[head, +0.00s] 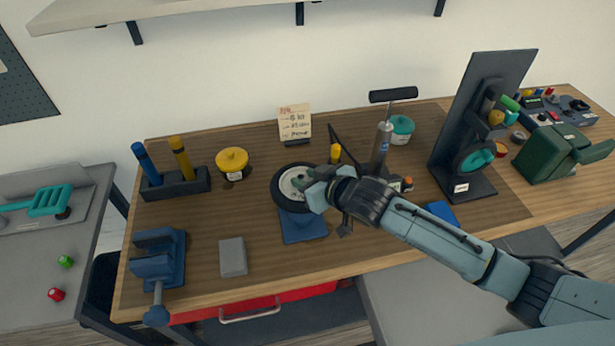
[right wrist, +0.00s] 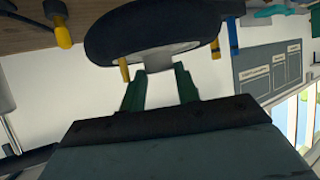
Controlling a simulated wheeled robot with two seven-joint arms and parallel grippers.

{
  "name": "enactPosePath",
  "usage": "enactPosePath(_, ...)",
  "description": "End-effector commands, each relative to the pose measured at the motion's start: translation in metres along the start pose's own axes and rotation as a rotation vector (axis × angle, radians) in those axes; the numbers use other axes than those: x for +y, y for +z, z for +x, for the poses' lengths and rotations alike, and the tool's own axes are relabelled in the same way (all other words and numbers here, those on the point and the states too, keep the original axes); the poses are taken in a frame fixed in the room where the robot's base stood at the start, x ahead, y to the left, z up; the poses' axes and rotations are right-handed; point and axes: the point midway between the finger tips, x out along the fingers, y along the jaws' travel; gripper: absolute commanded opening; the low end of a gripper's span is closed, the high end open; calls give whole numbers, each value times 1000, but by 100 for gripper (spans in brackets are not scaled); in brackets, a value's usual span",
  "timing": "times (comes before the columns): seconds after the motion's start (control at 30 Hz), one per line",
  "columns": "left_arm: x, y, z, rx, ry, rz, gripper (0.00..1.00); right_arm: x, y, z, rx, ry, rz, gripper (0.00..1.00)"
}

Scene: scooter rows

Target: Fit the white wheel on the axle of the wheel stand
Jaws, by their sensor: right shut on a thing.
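The white wheel (head: 291,182), a white hub in a black tyre, stands at the upper part of the blue wheel stand (head: 303,228) in the middle of the bench. My right gripper (head: 314,187) reaches in from the right and is shut on the wheel at its hub. In the right wrist view the green fingers (right wrist: 158,85) meet the pale hub, with the dark tyre (right wrist: 145,22) beyond them. The axle is hidden behind the wheel and gripper, so I cannot tell whether the wheel is around it. My left gripper is not in view.
A grey block (head: 232,257) and a blue vise (head: 158,262) are left of the stand. A yellow-lidded pot (head: 232,162) and a screwdriver holder (head: 176,185) stand behind them. A pump (head: 383,140) and a tall dark rack (head: 480,120) are to the right.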

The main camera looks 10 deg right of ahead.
Motion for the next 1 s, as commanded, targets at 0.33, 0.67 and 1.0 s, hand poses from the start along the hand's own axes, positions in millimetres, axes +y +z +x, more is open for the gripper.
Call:
enactPosePath(0.33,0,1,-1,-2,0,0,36,0,1,1,3,-1,1,0)
enactPosePath(0.67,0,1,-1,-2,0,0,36,0,4,3,3,0,0,0)
enactPosePath(1.0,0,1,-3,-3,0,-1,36,0,4,2,3,0,0,0)
